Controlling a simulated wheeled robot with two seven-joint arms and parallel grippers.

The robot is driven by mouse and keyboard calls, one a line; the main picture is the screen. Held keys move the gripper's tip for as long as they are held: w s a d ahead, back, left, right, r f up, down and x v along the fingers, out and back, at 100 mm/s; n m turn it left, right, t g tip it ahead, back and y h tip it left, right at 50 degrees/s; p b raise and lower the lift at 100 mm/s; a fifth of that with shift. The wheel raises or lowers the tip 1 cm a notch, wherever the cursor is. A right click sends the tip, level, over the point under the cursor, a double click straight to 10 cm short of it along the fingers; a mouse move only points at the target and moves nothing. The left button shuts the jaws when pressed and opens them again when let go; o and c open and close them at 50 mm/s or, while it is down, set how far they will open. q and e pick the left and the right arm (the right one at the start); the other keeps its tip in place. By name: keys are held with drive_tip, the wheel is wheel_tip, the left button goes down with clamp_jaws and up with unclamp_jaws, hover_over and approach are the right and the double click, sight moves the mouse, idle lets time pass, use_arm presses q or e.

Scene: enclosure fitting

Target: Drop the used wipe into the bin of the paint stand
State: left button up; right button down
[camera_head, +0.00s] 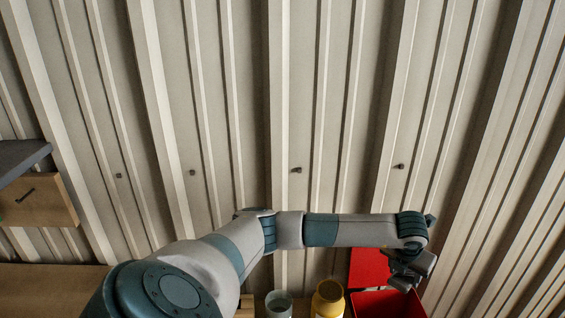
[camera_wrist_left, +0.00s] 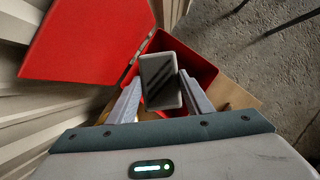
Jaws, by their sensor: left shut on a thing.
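The red bin (camera_head: 388,305) stands at the bottom right of the head view, with a red lid or panel (camera_head: 370,266) upright behind it. In the left wrist view the open bin (camera_wrist_left: 203,62) lies beyond the fingers, and the red panel (camera_wrist_left: 92,40) fills the upper left. My left gripper (camera_head: 408,275) is over the bin, pointing down. My right gripper is out of view.
A yellow jar (camera_head: 328,300) and a grey-green container (camera_head: 279,304) stand left of the bin. A ribbed metal wall (camera_head: 340,120) rises behind. A wooden drawer unit (camera_head: 40,200) is at the left. Bare floor (camera_wrist_left: 265,75) shows right of the bin in the wrist view.

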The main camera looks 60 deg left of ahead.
use_arm(q)
drive_tip(key=shift+f+b, duration=0.85)
drive_tip(key=shift+f, duration=1.8)
drive_tip(key=o, duration=1.1)
drive_tip(key=shift+b+v, duration=0.4)
drive_tip(key=shift+v, duration=0.5)
drive_tip(key=b+v, duration=0.4)
drive_tip(key=v, duration=1.1)
drive_tip(key=shift+s+r+b, duration=0.15)
drive_tip(key=shift+r+b, duration=0.15)
drive_tip(key=shift+b, duration=0.1)
